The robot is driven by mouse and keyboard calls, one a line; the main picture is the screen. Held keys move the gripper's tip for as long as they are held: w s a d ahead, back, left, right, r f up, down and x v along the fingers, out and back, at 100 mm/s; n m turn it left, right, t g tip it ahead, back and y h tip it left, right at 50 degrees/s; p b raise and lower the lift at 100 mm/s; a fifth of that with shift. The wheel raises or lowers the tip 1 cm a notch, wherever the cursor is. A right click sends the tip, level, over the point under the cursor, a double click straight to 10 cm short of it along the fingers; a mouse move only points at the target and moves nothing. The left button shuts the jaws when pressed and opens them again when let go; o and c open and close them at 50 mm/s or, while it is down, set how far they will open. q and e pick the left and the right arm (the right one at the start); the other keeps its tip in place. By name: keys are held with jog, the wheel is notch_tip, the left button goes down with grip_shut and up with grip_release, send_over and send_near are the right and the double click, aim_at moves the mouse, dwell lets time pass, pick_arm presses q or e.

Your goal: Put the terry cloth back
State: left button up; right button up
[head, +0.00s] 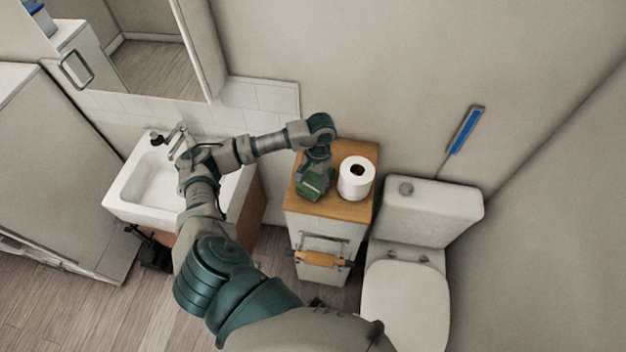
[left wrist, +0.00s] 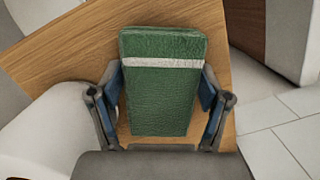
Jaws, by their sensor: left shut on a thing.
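The green terry cloth (left wrist: 163,95), folded into a block with a white band near its far end, is between the two fingers of my left gripper (left wrist: 160,98) in the left wrist view. The gripper is shut on its sides. In the head view the left gripper (head: 315,178) points down over the wooden top of a small cabinet, and the green cloth (head: 311,188) shows at its fingers near the top's left front. I cannot tell whether the cloth touches the wood. My right gripper is not in view.
A toilet paper roll (head: 356,178) stands close right of the gripper on the wooden top (head: 345,210). An orange item (head: 319,258) is at the rail on the cabinet front. The sink (head: 150,190) is left, the toilet (head: 425,215) right.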

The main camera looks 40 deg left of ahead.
aim_at(315, 177)
pick_arm(q)
jog(key=o, duration=1.3)
jog(key=shift+a, duration=0.1)
jog(key=o, duration=0.4)
jog(key=shift+a, duration=0.15)
jog(key=shift+a+f, duration=0.15)
jog(key=shift+a, duration=0.35)
jog(key=shift+r, duration=0.2)
jog(key=r, duration=0.2)
jog(key=w+r, duration=0.1)
jog(key=r, duration=0.1)
jog(key=d+r+b, duration=0.1)
jog(key=r, duration=0.1)
jog(key=shift+w+r, duration=0.15)
jog(key=shift+r, duration=0.1)
jog(key=r, duration=0.5)
jog(key=shift+w+a, duration=0.3)
jog(key=shift+w, duration=0.1)
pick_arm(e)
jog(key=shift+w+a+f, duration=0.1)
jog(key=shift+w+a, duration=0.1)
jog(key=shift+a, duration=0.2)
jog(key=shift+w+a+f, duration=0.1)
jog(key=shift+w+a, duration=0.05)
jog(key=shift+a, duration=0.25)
